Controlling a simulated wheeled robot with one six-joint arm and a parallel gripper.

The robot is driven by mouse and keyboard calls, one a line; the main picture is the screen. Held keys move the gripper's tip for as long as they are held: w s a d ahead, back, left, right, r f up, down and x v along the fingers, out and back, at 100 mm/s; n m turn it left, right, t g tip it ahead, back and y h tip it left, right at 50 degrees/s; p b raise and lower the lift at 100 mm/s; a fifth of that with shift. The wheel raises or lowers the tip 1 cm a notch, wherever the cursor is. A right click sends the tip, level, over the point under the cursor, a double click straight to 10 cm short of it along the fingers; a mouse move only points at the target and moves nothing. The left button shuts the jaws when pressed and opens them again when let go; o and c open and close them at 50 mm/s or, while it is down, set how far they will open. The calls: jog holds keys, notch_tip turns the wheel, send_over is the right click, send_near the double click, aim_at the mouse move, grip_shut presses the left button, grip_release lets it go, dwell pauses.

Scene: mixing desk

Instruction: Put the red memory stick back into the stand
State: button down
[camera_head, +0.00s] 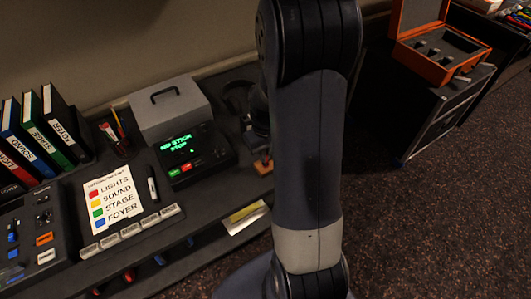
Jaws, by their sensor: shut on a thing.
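My gripper (264,155) is partly hidden behind my own arm, at the right end of the desk. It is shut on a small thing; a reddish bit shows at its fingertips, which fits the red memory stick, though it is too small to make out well. A small orange-brown block (263,168) lies directly below the fingertips; it may be the stand. I cannot tell whether the held thing touches it. A black player (197,153) left of the gripper shows "NO STICK STOP" in green.
A grey box (170,108) stands behind the player. A colour list card (113,198), a marker (152,188) and a mixing panel (33,232) lie left. Binders (44,125) stand at the far left. A yellow-white card (246,216) lies near the front edge. An open orange case (437,52) is far right.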

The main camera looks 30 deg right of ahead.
jog(key=shift+f+b, duration=0.4)
jog(key=shift+f, duration=0.1)
dwell(0.4)
jog(key=c, duration=1.5)
grip_release()
notch_tip(320, 180, up, 11)
jog(key=shift+f+p, duration=0.1)
jog(key=shift+p, duration=0.2)
notch_tip(320, 180, down, 11)
jog(key=shift+r+b, duration=0.1)
jog(key=shift+b, duration=0.2)
jog(key=shift+r, duration=0.3)
jog(key=shift+f, duration=0.15)
